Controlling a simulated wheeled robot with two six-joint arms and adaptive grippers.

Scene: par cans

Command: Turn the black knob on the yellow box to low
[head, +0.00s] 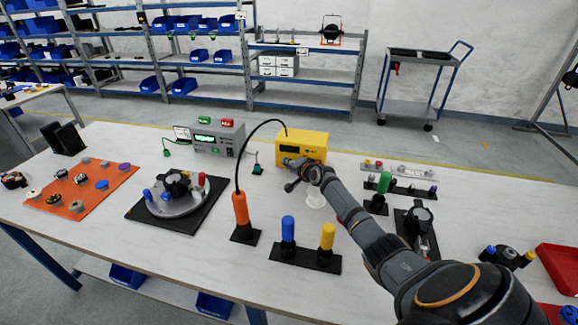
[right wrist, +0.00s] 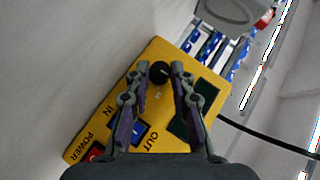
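The yellow box (head: 315,146) stands at the back of the table in the head view. Its labelled face (right wrist: 150,60) fills the middle of the right wrist view. The round black knob (right wrist: 160,72) is near one end of that face, with a dark display, a blue part and a red part elsewhere on it. My right gripper (right wrist: 160,68) has its fingertips closely on both sides of the knob, seemingly touching it. In the head view my right gripper (head: 289,166) covers the knob. My left gripper is not in view.
A grey meter (head: 205,142) stands left of the box. An orange handle (head: 241,208) with a black cable, and blue (head: 288,228) and yellow (head: 327,236) cylinders stand in front. A green cylinder (head: 384,182) and a red tray (head: 562,268) are to the right.

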